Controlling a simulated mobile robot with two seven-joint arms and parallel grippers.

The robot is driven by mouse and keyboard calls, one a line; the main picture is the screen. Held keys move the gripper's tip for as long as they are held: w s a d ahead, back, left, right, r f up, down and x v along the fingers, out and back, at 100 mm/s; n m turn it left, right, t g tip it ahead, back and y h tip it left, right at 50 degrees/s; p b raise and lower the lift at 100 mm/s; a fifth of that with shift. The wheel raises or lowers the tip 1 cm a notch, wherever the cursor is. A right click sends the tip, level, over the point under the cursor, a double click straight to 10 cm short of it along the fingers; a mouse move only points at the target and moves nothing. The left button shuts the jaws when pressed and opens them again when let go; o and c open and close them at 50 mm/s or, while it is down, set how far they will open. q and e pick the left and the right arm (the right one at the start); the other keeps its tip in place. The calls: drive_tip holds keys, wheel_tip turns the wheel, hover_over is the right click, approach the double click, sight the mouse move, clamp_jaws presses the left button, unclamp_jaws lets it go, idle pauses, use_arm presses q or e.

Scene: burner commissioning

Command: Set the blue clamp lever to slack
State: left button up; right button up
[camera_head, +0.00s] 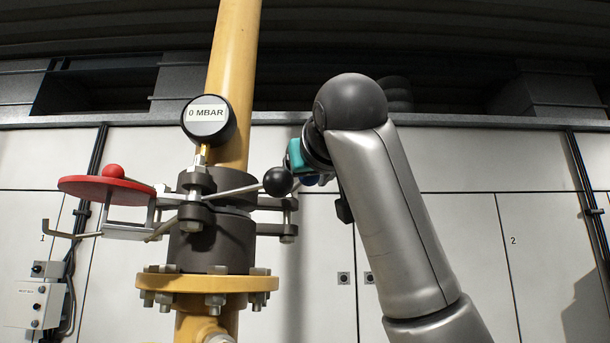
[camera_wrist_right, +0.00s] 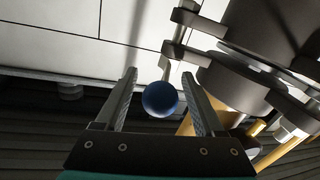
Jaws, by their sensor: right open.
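The blue clamp lever shows as a blue ball knob (camera_wrist_right: 160,99) in the right wrist view, with a short rod running up from it toward the dark clamp (camera_wrist_right: 240,82). My right gripper (camera_wrist_right: 159,75) is open, with one finger on each side of the blue knob and a visible gap to each. In the head view a sliver of the blue knob (camera_head: 310,180) shows below the teal part of my right gripper; my arm hides the rest. The fingertips are hard to make out there. My left gripper is not in view.
A yellow pipe (camera_head: 234,60) carries the clamp and a gauge (camera_head: 209,120) reading 0 MBAR. A black ball lever (camera_head: 277,181) sits close left of my right gripper. A red disc (camera_head: 100,188) with a red knob is at left. White cabinets (camera_head: 465,235) stand behind.

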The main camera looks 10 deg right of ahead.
clamp_jaws()
idle(0.6)
idle(0.8)
